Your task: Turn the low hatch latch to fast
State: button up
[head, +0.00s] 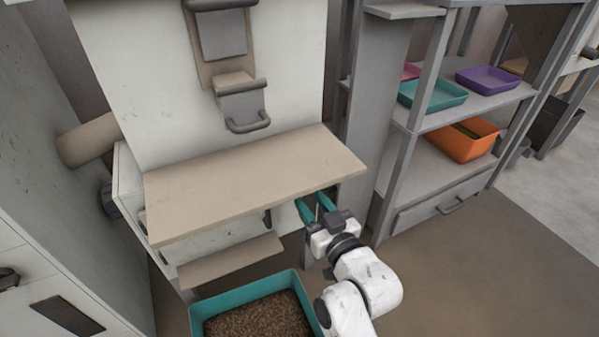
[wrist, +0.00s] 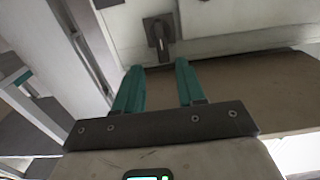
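The latch (wrist: 158,38) shows in the wrist view as a dark square plate with a grey lever on a pale panel. Its lever points down in that picture, towards the gap between my fingertips. My gripper (wrist: 160,70) is open, its two teal fingers apart with nothing between them. The fingertips appear short of the lever, not touching it. In the head view my gripper (head: 312,203) reaches in below the right end of the beige shelf. The latch cannot be made out there; the shelf and my gripper cover that area.
The beige shelf (head: 250,180) juts out above my gripper. A teal bin (head: 200,318) of brown pellets stands on the floor to the left of my arm. A rack (head: 422,85) with teal, purple and orange trays stands to the right. Floor is clear at the lower right.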

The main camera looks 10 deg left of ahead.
jog(key=b+x, duration=0.3)
jog(key=x, duration=0.6)
jog(key=shift+a, duration=0.15)
grip_shut()
